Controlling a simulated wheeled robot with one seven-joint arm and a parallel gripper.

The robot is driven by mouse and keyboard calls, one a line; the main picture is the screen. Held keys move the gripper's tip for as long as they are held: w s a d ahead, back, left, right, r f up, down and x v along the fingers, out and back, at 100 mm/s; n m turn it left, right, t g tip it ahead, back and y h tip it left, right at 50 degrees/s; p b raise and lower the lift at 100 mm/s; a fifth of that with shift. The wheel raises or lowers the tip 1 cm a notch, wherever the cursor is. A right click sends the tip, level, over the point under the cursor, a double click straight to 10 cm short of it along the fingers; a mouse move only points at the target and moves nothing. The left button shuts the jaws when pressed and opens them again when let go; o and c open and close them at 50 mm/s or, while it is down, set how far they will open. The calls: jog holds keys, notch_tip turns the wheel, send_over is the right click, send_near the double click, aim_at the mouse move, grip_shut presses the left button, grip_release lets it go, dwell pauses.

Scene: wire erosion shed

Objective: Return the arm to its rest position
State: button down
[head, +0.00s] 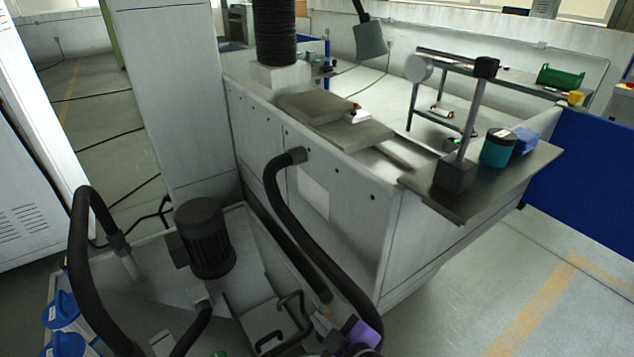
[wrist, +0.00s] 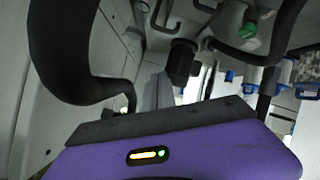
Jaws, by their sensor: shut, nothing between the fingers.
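My gripper (wrist: 165,120) fills the lower part of the wrist view, with a purple housing, a dark front edge and a small lit indicator. It is shut and empty. In the head view a purple part of my arm's end (head: 362,334) shows at the bottom edge, right of centre, beside a thick black hose (head: 305,220). Most of the arm is out of the head view.
A tank unit with a black motor (head: 205,238) and another curved hose (head: 78,255) stands close by. Behind it is a grey machine (head: 345,205) with a metal shelf (head: 515,180) holding a teal tin (head: 497,150). Open floor (head: 480,290) lies at right.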

jog(key=s+d+r+m+t+h, duration=0.25)
jog(key=s+d+m, duration=0.25)
jog(key=s+d, duration=0.25)
jog(key=s+d+r+m+t+h, duration=0.25)
jog(key=s+d+m, duration=0.35)
jog(key=s, duration=0.3)
jog(key=s+d+r, duration=0.1)
jog(key=s+d, duration=0.1)
jog(key=s, duration=0.7)
jog(key=s+d+r+m+g+h+b, duration=0.1)
jog(key=s+d, duration=0.2)
jog(key=s, duration=0.6)
jog(key=shift+s+d+r, duration=0.3)
jog(key=shift+s+r, duration=0.05)
jog(key=shift+r, duration=0.05)
